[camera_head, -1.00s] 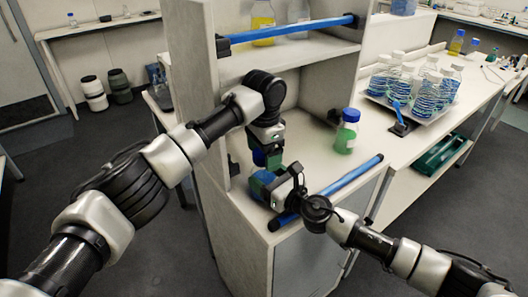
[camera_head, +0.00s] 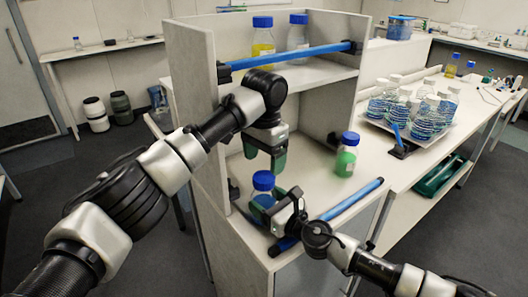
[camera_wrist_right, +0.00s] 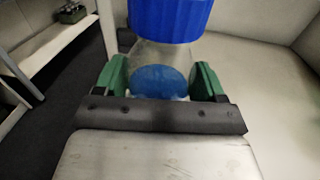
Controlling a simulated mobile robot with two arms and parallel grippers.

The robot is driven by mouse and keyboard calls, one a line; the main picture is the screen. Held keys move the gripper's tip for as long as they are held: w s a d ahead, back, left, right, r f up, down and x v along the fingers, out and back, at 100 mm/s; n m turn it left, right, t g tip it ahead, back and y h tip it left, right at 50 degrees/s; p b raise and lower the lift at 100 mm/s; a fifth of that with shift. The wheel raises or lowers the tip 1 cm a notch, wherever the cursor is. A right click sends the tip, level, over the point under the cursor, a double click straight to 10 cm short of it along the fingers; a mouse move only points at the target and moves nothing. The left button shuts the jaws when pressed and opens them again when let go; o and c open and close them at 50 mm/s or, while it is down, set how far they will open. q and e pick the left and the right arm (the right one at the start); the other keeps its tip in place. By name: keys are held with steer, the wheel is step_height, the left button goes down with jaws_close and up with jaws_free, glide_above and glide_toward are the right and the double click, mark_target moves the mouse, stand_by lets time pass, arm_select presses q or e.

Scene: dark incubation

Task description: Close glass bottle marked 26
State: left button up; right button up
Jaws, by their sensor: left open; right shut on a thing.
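A glass bottle (camera_head: 262,199) with blue liquid stands on the lower shelf near its front edge, with a blue cap (camera_head: 263,180) on its top. My right gripper (camera_head: 268,213) is shut on the bottle's body. In the right wrist view the green fingers (camera_wrist_right: 160,82) are on both sides of the clear bottle (camera_wrist_right: 160,56), and the blue cap (camera_wrist_right: 171,16) is above. My left gripper (camera_head: 266,158) is open and empty, pointing down above the cap and apart from it. I cannot read a number on the bottle.
A green bottle (camera_head: 347,156) with a blue cap stands to the right on the same surface. A blue bar (camera_head: 340,206) runs along the front edge. The upper shelf (camera_head: 310,72) holds a yellow and a clear bottle. A tray (camera_head: 446,132) of several bottles is farther right.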

mark_target(264, 176)
arm_select(q)
step_height(264, 176, up, 2)
steer(key=n, duration=0.7)
steer(key=shift+r, duration=0.15)
steer(key=shift+f, duration=4)
steer(key=c, duration=0.9)
steer(key=m, duration=0.4)
steer(key=shift+m, duration=0.3)
steer(key=o, duration=1)
